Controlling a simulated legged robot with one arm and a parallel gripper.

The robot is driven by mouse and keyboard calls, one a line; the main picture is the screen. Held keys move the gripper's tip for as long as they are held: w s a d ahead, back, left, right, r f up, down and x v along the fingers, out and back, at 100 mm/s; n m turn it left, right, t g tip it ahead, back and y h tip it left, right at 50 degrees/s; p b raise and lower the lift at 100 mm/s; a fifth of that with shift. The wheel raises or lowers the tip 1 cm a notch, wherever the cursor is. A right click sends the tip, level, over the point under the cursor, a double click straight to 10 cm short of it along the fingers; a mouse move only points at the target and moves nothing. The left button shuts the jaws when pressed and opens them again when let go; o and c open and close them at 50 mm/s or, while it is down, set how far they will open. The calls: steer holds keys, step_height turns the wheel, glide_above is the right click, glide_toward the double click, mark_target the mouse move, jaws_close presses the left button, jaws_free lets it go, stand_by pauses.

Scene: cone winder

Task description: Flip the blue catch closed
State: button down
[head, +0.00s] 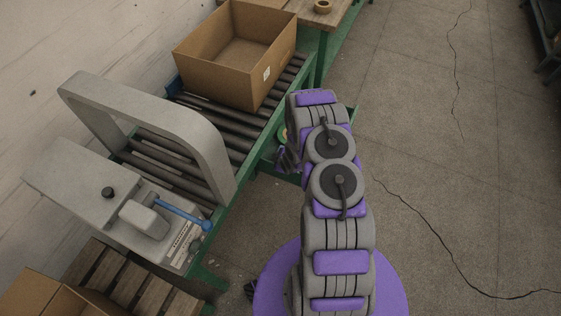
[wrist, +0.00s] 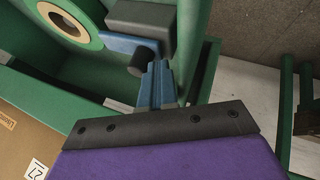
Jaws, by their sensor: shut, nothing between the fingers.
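In the wrist view a blue catch (wrist: 122,43) lies as a flat arm beside a dark grey block (wrist: 146,22), with a black knob (wrist: 142,58) at its near end. My gripper (wrist: 160,68) points up the picture with its blue-grey fingers together and nothing between them. The fingertips are just right of the knob; I cannot tell whether they touch it. In the head view my gripper (head: 284,158) is low beside the conveyor's right edge, partly hidden by my arm, and the catch cannot be made out there.
A cream-and-tan ring (wrist: 68,20) sits left of the catch, by green walls (wrist: 50,105). A cardboard box (head: 225,60) stands on the roller conveyor (head: 190,125). A grey arch machine (head: 195,130) with a separate blue lever (head: 180,212) stands left.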

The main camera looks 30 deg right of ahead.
steer(key=shift+d+f, duration=0.1)
steer(key=shift+d, duration=0.15)
steer(key=shift+w+d, duration=0.15)
steer(key=shift+w+d+p, duration=0.65)
steer(key=shift+w+d, duration=0.85)
steer(key=shift+d, duration=0.25)
